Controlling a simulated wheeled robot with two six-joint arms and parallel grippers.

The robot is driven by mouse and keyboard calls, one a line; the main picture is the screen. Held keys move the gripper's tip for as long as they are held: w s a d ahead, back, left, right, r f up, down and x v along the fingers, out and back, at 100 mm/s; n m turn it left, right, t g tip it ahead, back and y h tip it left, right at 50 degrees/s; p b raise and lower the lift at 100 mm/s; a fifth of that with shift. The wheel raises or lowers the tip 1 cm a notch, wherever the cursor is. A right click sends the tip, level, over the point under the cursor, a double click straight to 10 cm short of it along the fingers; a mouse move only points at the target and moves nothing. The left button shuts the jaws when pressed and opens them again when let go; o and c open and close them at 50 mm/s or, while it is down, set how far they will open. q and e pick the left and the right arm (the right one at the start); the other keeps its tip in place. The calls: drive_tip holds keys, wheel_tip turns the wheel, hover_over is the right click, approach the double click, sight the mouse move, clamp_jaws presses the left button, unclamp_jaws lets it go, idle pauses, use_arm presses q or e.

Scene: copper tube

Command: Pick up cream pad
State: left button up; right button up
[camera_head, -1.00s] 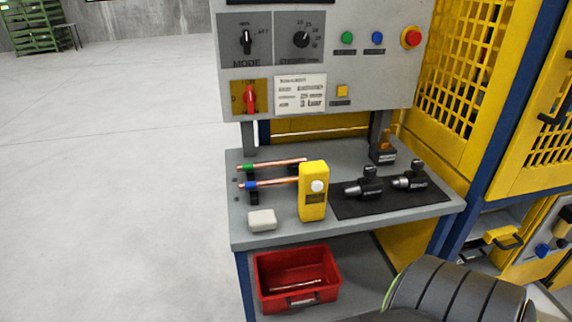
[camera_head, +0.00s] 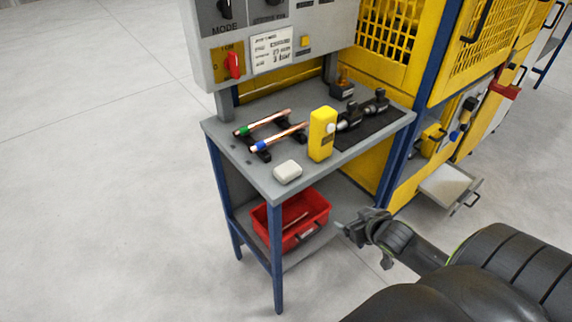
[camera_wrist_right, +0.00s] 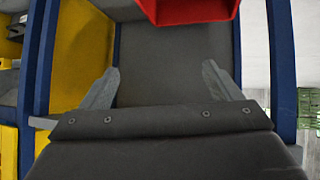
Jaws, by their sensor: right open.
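The cream pad (camera_head: 288,171) is a small rounded off-white block lying on the front left part of the grey table top. My right gripper (camera_head: 343,227) is in front of the table, to the right of the pad and below the table top in the picture, well apart from it. In the right wrist view its two fingers (camera_wrist_right: 160,84) are spread with nothing between them. The pad does not show in the right wrist view. My left gripper is not seen.
On the grey table (camera_head: 243,167) stand a yellow device (camera_head: 322,134), copper tubes (camera_head: 284,139) on black holders, and black tools (camera_head: 375,106) on a dark mat. A red bin (camera_head: 303,222) sits on the lower shelf. An open drawer (camera_head: 450,185) juts out at right.

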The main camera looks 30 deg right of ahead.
drive_tip(key=a+r+n+t+y+p, duration=0.1)
drive_tip(key=a+r, duration=0.2)
drive_tip(key=r, duration=0.5)
drive_tip(key=a+r+t+y+p, duration=0.1)
drive_tip(key=a+r, duration=0.3)
drive_tip(key=r, duration=0.3)
drive_tip(key=n+y, duration=0.1)
approach(289, 169)
drive_tip(key=w+f, duration=0.1)
drive_tip(key=w+f+b, duration=0.1)
drive_tip(key=shift+w+f+t, duration=0.15)
drive_tip(key=shift+f+t, duration=0.15)
drive_tip(key=shift+f, duration=0.05)
drive_tip(key=shift+w+a+f, duration=0.1)
drive_tip(key=shift+w+f, duration=0.1)
drive_tip(key=shift+w, duration=0.5)
drive_tip(key=shift+p+x, duration=0.45)
drive_tip(key=shift+x, duration=1.7)
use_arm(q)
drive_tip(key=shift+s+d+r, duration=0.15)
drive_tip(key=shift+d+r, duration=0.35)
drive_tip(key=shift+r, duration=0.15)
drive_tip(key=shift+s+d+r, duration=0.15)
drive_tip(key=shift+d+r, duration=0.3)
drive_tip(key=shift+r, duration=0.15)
use_arm(e)
drive_tip(key=shift+r, duration=0.15)
drive_tip(key=shift+c, duration=0.5)
drive_tip(key=c, duration=1)
